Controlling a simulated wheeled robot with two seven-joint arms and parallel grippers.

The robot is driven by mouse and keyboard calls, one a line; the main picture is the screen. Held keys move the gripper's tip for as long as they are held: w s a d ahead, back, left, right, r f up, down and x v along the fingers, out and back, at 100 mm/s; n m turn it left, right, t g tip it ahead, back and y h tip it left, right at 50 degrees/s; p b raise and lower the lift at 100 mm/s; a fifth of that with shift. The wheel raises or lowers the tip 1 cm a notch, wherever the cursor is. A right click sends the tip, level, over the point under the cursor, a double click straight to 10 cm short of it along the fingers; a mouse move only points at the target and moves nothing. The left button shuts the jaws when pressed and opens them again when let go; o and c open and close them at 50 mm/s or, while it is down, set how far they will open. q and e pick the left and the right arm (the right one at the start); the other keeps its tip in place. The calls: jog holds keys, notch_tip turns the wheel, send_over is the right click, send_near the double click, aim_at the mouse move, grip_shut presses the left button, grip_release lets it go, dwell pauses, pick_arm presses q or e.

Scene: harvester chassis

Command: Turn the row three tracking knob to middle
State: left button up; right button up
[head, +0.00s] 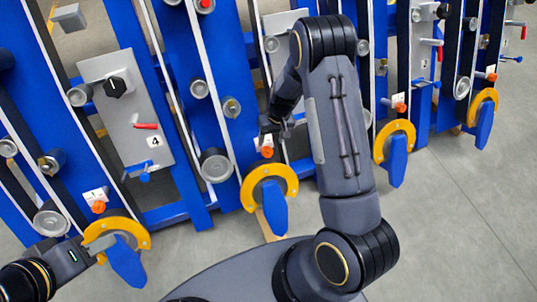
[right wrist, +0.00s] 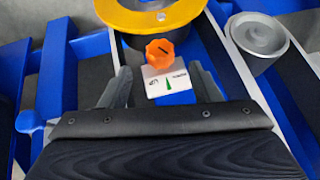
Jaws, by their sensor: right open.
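Orange tracking knobs sit on white label plates above yellow curved guards along the row units. One orange knob (head: 267,152) is just below my right gripper (head: 275,126) in the head view. In the right wrist view, an orange knob (right wrist: 160,54) stands between and slightly beyond the open fingers of my right gripper (right wrist: 160,70), with no visible contact. Its white plate (right wrist: 168,79) bears a green pointed mark; the exact knob setting is unclear. I cannot read which row this is. My left gripper (head: 88,255) is at the lower left by a yellow guard; its fingers are unclear.
Other orange knobs (head: 98,207) (head: 400,106) (head: 491,77) sit on neighbouring units. A grey panel (head: 125,108) marked 4 has a black knob and a red lever. Blue frames and grey rollers (right wrist: 258,36) flank the knob. Grey floor (head: 450,210) is free at the right.

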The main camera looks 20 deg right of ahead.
aim_at(268, 152)
jog(key=f, duration=0.2)
jog(key=f+b, duration=0.1)
jog(key=f, duration=0.1)
jog(key=a+f, duration=0.1)
jog(key=f, duration=0.2)
jog(key=shift+a, duration=0.1)
jog(key=c, duration=1)
jog(key=shift+f+b, duration=0.1)
jog(key=shift+b, duration=0.2)
